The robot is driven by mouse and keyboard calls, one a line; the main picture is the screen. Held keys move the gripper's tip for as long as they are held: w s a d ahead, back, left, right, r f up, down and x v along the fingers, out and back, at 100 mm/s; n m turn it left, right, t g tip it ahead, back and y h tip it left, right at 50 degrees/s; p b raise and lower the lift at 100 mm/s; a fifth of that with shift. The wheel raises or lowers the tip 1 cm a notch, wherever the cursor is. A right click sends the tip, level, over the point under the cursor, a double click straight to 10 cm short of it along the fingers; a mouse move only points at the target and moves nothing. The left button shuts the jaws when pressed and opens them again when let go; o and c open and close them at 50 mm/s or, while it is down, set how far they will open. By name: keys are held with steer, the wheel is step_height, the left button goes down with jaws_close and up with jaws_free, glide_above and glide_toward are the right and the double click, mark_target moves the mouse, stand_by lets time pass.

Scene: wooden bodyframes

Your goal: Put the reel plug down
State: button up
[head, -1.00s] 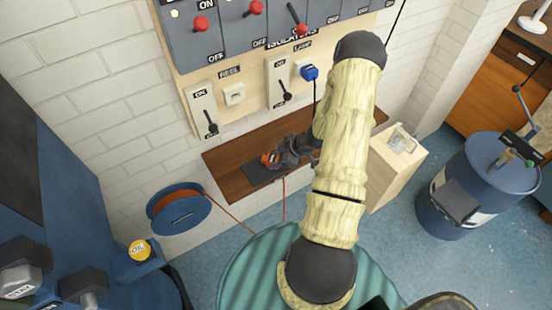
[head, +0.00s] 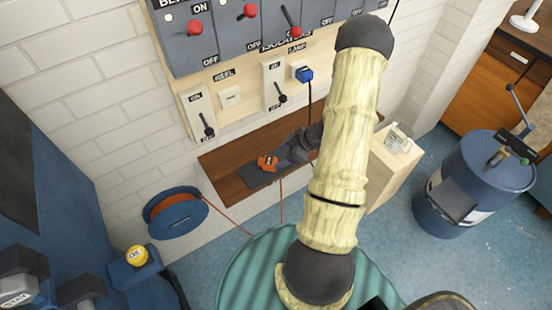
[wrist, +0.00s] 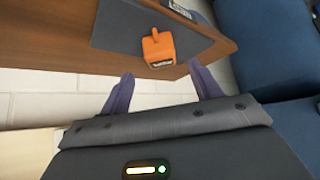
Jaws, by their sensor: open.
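The reel plug is orange; in the head view the plug (head: 267,162) lies on a dark mat (head: 258,178) on the brown wooden shelf (head: 222,160). In the wrist view the plug (wrist: 158,47) rests upright near the mat's front edge, with a dark label on its near face. My gripper (wrist: 160,82) is open and empty, its two purple-grey fingers apart and short of the plug. In the head view my gripper (head: 285,158) is at the shelf just right of the plug, partly hidden by my arm.
A blue cable reel (head: 177,212) with an orange cord is on the wall at left. Above the shelf are a reel socket (head: 230,97), a lamp socket with a blue plug (head: 304,74), and switches. A pale box (head: 395,160) and blue barrel (head: 475,185) stand at right.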

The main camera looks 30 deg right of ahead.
steer(key=v, duration=0.5)
steer(key=shift+s+d+r, duration=0.15)
steer(key=shift+r, duration=0.15)
step_height(320, 180, up, 11)
steer(key=m+h, duration=0.5)
steer(key=h, duration=0.1)
glide_above(270, 162)
steer(key=s+a+r+m+g, duration=0.1)
steer(key=s+a+r+m, duration=0.1)
steer(key=s+a, duration=0.4)
steer(key=s+a+r+m+g, duration=0.1)
steer(key=s+a+r+m, duration=0.1)
steer(key=s+a, duration=0.4)
steer(key=shift+s+a+r+g, duration=0.3)
steer(key=shift+a+r, duration=0.55)
steer(key=shift+a, duration=0.2)
